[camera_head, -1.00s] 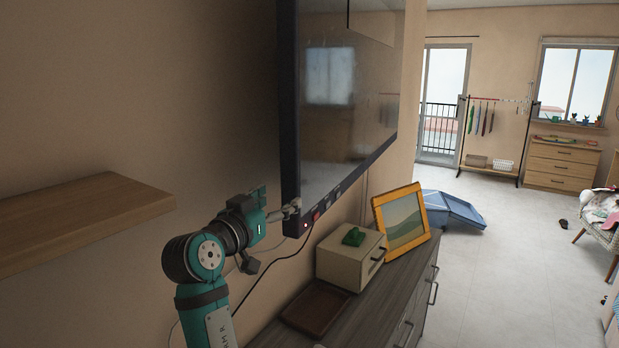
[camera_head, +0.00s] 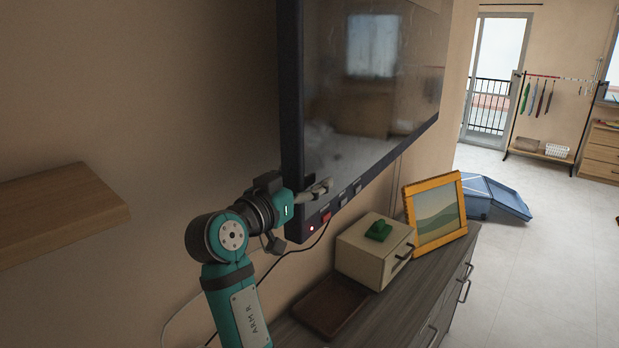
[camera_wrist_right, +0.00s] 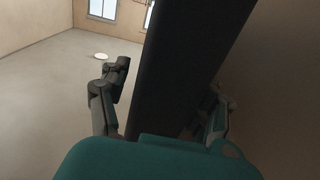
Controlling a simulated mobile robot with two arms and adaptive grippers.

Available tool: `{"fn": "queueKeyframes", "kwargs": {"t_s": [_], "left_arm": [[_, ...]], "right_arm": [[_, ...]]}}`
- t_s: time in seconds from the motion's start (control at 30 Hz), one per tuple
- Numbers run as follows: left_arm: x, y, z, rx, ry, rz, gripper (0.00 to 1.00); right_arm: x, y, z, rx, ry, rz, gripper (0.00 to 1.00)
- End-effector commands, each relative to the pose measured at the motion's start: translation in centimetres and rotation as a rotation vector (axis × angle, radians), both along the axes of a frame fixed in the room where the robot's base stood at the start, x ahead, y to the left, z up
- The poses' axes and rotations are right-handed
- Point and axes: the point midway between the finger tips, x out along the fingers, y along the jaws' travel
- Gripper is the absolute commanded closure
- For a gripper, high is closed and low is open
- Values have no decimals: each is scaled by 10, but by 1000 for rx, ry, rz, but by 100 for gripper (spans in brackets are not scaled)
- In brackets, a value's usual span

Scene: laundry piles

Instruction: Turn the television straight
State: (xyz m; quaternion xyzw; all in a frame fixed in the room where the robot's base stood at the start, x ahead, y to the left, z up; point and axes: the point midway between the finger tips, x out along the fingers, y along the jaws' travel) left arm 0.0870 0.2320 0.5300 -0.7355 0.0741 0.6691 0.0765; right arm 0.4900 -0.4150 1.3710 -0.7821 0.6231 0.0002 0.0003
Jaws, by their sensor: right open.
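The television (camera_head: 365,80) is a large dark flat screen on the wall, seen at a slant in the head view. Its near left edge and lower corner are closest to me. My right gripper (camera_head: 305,192) is at that lower left corner, with one finger in front of the screen and the other hidden behind it. In the right wrist view, the television's dark edge (camera_wrist_right: 185,60) runs between the two spread fingers of the gripper (camera_wrist_right: 165,97). The gripper is open around the edge; I cannot tell whether a finger touches it. My left gripper is not in view.
Below the television stands a dresser (camera_head: 425,290) with a cream box (camera_head: 365,258), a yellow picture frame (camera_head: 435,215) and a brown tray (camera_head: 330,305). A wooden shelf (camera_head: 60,210) juts out at left. Cables hang below the television.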

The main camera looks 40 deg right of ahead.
Motion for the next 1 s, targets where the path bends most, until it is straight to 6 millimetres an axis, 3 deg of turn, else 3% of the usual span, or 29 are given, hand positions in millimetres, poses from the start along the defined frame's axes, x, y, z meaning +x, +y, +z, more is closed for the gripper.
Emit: {"fn": "queueKeyframes", "kwargs": {"t_s": [0.13,0.6,0.87,1.0], "left_arm": [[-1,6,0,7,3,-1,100],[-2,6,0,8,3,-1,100],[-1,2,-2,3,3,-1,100],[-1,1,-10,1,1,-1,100]], "right_arm": [[0,0,0,0,0,0,37],[0,0,0,0,0,0,98],[3,0,-1,1,1,0,100],[26,5,-3,2,1,2,100]]}}
